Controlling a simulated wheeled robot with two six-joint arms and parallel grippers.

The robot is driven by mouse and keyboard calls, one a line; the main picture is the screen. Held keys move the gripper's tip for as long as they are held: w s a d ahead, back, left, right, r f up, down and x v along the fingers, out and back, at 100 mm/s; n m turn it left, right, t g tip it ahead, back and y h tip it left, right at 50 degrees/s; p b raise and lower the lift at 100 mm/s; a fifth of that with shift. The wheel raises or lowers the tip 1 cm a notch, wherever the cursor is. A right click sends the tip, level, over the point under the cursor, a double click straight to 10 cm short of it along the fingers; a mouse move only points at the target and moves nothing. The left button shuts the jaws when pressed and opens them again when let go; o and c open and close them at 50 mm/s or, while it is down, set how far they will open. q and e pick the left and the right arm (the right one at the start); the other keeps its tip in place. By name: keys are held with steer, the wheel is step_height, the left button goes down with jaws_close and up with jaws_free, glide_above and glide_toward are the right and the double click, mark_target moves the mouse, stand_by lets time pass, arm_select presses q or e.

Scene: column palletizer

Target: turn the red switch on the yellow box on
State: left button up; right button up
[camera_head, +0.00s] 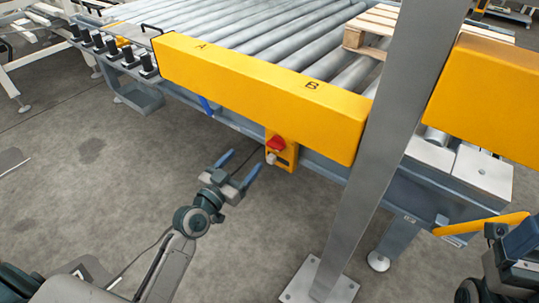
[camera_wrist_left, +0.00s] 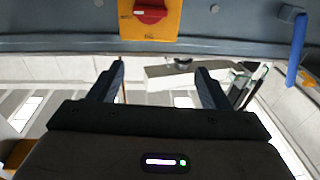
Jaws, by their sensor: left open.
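The yellow box (camera_head: 290,156) is mounted under the conveyor's front edge and carries a red switch (camera_head: 277,143). A pale round part shows just below the switch. In the left wrist view the yellow box (camera_wrist_left: 166,27) and its red switch (camera_wrist_left: 150,13) are at the top, partly cut by the frame edge. My left gripper (camera_head: 242,164) is open and empty, its blue fingers pointing toward the conveyor. It is just left of the box, apart from it. Its fingers also show in the left wrist view (camera_wrist_left: 160,70).
A long yellow guard (camera_head: 255,88) marked A and B runs above the box. A grey post (camera_head: 378,150) stands to the right. A blue handle (camera_head: 206,105) hangs left of the box. A pallet (camera_head: 375,25) rests on the rollers. The floor before the box is clear.

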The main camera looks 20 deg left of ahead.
mark_target(272, 148)
arm_select(q)
steer(key=shift+m+g+h, duration=0.4)
steer(key=shift+g+h, duration=0.2)
steer(key=shift+g, duration=0.1)
steer(key=w+d+f, duration=0.1)
steer(key=w, duration=0.2)
steer(key=w+d+f, duration=0.1)
steer(key=w+d, duration=0.1)
steer(key=w, duration=0.2)
steer(key=w+d+f+b, duration=0.1)
steer(key=w, duration=0.2)
steer(key=shift+w+d+f, duration=0.15)
steer(key=shift+w+d, duration=0.1)
steer(key=c, duration=1)
